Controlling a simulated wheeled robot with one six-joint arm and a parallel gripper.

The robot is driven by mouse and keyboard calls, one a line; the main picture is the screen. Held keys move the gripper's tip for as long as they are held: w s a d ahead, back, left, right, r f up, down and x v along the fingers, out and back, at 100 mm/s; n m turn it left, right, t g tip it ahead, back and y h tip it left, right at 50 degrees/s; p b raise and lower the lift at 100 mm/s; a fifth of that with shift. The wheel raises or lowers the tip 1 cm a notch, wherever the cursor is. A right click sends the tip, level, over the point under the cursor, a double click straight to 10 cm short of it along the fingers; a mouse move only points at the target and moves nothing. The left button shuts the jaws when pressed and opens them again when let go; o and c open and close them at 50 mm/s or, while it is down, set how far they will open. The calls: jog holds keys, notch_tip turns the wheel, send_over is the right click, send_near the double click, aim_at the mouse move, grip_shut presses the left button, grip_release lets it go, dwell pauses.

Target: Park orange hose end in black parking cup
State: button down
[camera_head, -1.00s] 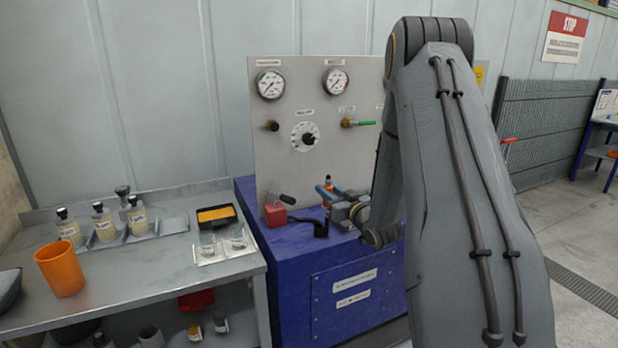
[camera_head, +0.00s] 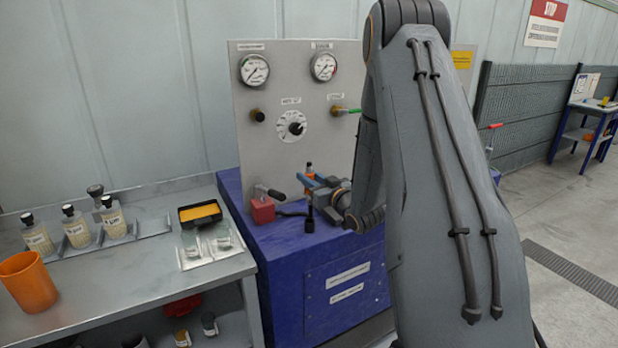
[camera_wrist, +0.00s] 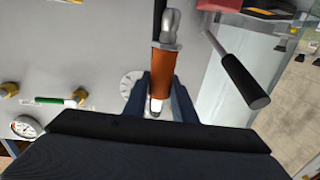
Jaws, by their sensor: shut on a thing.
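The orange hose end (camera_head: 308,169) stands upright in my gripper (camera_head: 307,182), above the blue cabinet top. In the wrist view the orange sleeve (camera_wrist: 161,74) is between the two blue-grey fingers (camera_wrist: 160,88), with a metal fitting at one end. The black parking cup appears to be the small dark upright piece (camera_head: 309,221) on the cabinet top, below the hose end in the picture. The hose end looks apart from it. I cannot clearly make out the cup's opening, and I cannot identify the cup in the wrist view.
A red block (camera_head: 262,210) with a dark-handled lever stands left of the cup; the lever grip (camera_wrist: 245,82) is beside the hose end in the wrist view. A gauge panel (camera_head: 285,150) rises behind. The left bench (camera_head: 110,285) holds bottles and an orange beaker (camera_head: 28,283).

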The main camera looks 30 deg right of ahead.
jog(key=shift+d+f+b, duration=0.1)
jog(key=shift+f+b, duration=1.5)
jog(key=shift+f, duration=0.95)
jog(key=shift+f+b, duration=1.6)
jog(key=shift+f, duration=0.8)
jog(key=c, duration=1.4)
grip_release()
jog(key=shift+s, duration=0.1)
jog(key=s, duration=0.2)
jog(key=s+b, duration=0.1)
jog(key=s, duration=0.2)
jog(key=s+b, duration=0.1)
jog(key=s, duration=0.1)
jog(key=shift+s+d, duration=0.3)
jog(key=shift+d, duration=0.1)
